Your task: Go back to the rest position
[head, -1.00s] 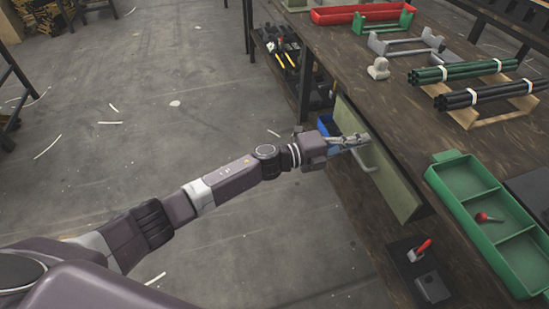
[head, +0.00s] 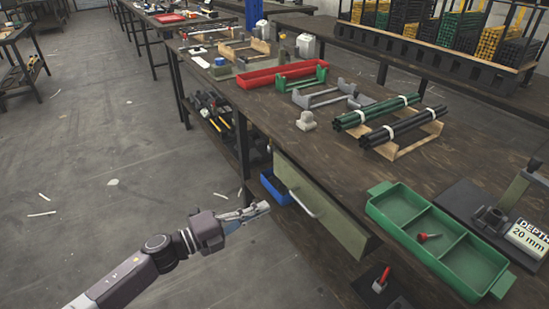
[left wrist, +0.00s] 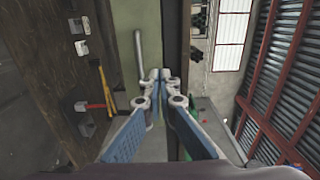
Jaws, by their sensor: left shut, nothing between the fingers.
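My left gripper (head: 262,208) is shut and empty in the head view, left of the drawer's handle with a small gap. In the left wrist view its fingertips (left wrist: 160,78) meet in the middle. The drawer's pale green front (head: 338,228) hangs below the bench edge. Its grey bar handle (head: 305,203) is bare. The front (left wrist: 152,18) and the handle (left wrist: 141,58) also show in the left wrist view, the handle just left of the fingertips. My right gripper is in neither view.
A blue bin (head: 272,190) shows behind the drawer front. On the workbench (head: 262,118) stand a green divided tray (head: 405,212), a red tray (head: 285,73) and bundles of rods (head: 400,128). A red-handled tool (head: 382,279) lies at the near edge. Open floor (head: 110,215) lies left.

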